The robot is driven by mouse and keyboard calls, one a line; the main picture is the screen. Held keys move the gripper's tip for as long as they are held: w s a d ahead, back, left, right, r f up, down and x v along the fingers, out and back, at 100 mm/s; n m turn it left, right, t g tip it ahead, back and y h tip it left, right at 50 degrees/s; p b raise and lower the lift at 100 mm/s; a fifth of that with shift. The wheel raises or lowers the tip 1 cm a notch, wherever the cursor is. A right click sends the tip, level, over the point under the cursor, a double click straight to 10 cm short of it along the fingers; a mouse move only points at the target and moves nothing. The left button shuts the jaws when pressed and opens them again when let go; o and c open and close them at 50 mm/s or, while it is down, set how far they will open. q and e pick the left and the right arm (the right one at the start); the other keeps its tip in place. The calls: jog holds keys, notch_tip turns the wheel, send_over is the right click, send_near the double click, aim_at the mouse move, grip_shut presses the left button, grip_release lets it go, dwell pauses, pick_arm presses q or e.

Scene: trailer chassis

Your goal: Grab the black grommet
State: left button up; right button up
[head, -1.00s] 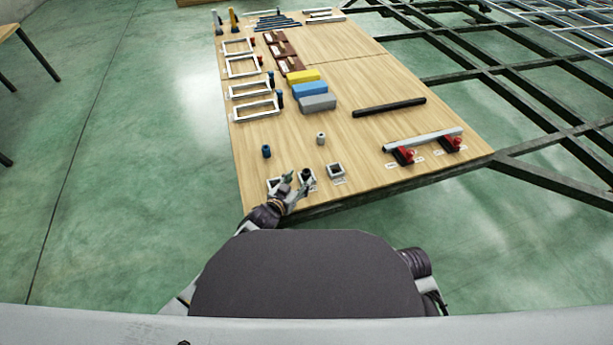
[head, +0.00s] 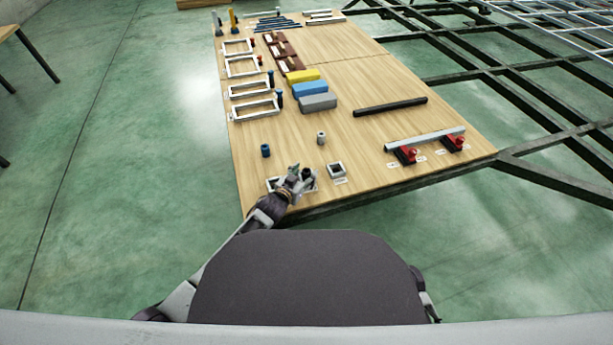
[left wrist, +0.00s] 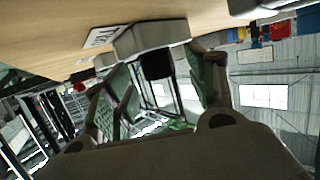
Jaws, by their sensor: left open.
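The black grommet (head: 308,174) sits at the near edge of the wooden table, in or on the middle one of the small square metal holders. My left gripper (head: 298,174) is right beside it, partly covering that holder. In the left wrist view the gripper (left wrist: 160,75) is open, and the dark grommet (left wrist: 155,64) shows between its two fingers, against a grey holder (left wrist: 150,38). I cannot tell whether the fingers touch it. My right gripper is not in view.
A blue cylinder (head: 265,150) and a pale one (head: 321,138) stand behind. A metal bar on red clamps (head: 405,155) lies further right. Dark chassis beams (head: 545,180) lie beyond the table's right edge.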

pick_arm(q)
jog(key=c, duration=1.1)
jog(key=shift+r, duration=0.2)
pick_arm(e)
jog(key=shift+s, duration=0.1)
pick_arm(q)
jog(key=shift+r+p, duration=0.35)
jog(key=shift+r, duration=0.15)
jog(key=shift+r+p, duration=1.9)
jog(key=shift+r, duration=2.45)
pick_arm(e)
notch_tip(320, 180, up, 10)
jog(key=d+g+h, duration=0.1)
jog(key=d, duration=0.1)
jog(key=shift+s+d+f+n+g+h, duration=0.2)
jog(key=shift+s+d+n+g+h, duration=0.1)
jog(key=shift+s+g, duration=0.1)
